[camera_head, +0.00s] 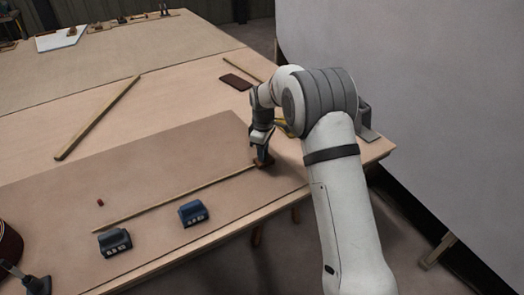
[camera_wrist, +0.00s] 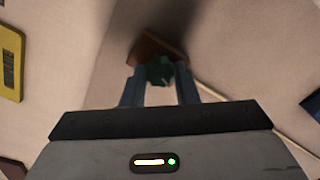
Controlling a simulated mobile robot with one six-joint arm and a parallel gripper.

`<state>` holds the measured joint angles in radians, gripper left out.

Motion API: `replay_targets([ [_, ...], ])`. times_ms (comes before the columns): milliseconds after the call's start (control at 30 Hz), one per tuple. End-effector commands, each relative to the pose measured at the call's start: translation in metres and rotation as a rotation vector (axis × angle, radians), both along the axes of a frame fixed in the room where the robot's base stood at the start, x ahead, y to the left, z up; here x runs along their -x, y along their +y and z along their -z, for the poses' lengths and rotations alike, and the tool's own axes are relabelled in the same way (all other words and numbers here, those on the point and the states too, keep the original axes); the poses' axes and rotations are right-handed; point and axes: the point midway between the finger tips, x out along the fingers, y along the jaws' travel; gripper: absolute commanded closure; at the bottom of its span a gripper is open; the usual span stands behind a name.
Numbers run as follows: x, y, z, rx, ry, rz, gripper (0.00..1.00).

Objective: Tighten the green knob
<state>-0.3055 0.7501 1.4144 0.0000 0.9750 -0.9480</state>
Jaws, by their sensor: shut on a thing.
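The green knob (camera_wrist: 160,70) shows in the wrist view between my two fingers, and my gripper (camera_wrist: 160,88) is shut on it. The knob sits on a brown, wedge-like block (camera_wrist: 148,47) that lies on the board. In the head view my gripper (camera_head: 264,150) points down at the right part of the board, at the brown block (camera_head: 265,163). The knob itself is mostly hidden there by the fingers. How far it is turned cannot be seen.
A thin wooden strip (camera_head: 170,202) runs from the block to the left across the board (camera_head: 150,165). Two dark blue blocks (camera_head: 115,241) (camera_head: 193,213) stand in front of it. A small red piece (camera_head: 100,202) lies behind it. A yellow object (camera_wrist: 11,62) lies near my arm.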

Motion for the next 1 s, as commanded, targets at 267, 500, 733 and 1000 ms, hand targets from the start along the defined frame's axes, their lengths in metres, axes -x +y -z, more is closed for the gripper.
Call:
replay_targets([
  [267, 0.0021, -0.0004, 0.0016, 0.002, 0.008, 0.262, 0.96],
  [500, 0.0024, -0.0006, 0.0019, 0.004, 0.009, 0.490, 0.96],
  [733, 0.0027, -0.0007, 0.0023, 0.006, 0.010, 0.708, 0.96],
  [1000, 0.0029, -0.0009, 0.0027, 0.008, 0.010, 0.965, 0.96],
])
